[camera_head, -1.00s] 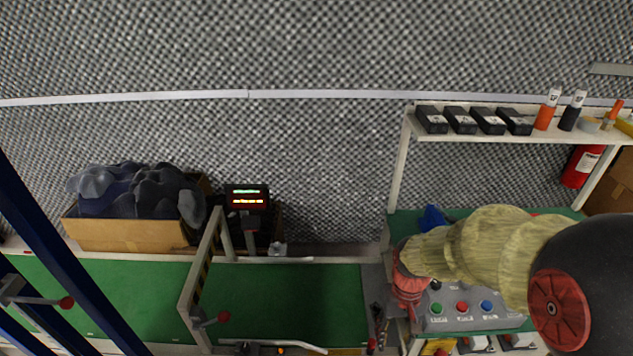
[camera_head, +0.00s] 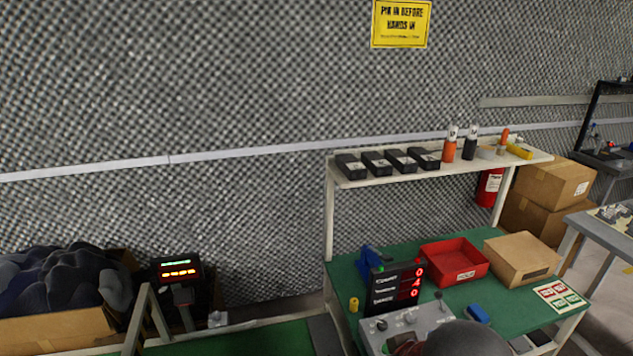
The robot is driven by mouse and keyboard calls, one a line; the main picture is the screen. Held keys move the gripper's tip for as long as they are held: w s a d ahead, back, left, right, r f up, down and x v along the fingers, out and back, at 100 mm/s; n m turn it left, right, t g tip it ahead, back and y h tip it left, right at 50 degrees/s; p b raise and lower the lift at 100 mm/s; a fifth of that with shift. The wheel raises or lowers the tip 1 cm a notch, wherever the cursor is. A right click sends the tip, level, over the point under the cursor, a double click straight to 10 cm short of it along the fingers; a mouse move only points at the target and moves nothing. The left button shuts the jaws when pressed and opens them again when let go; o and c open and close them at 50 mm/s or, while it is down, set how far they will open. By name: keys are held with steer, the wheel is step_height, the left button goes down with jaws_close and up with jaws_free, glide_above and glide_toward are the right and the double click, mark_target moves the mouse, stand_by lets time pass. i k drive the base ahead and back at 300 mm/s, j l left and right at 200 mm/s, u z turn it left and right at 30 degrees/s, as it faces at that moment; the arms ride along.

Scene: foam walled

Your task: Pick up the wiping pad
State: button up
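A small blue block (camera_head: 478,314) lies on the green table at the lower right; it may be the wiping pad, but I cannot tell for sure. Nothing is touching it from above. A dark rounded part of my arm shows at the bottom edge, just left of and nearer than the blue block, and covers part of the control panel. My gripper is not in view.
The green table (camera_head: 455,300) bears a red bin (camera_head: 455,277), a cardboard box (camera_head: 522,272), a counter display (camera_head: 394,288), a control panel (camera_head: 375,343), a blue dispenser (camera_head: 370,259) and a card (camera_head: 560,296). A shelf (camera_head: 350,179) with black boxes and bottles overhangs its back.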

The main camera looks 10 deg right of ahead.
mark_target(473, 311)
steer(key=z, duration=1.5)
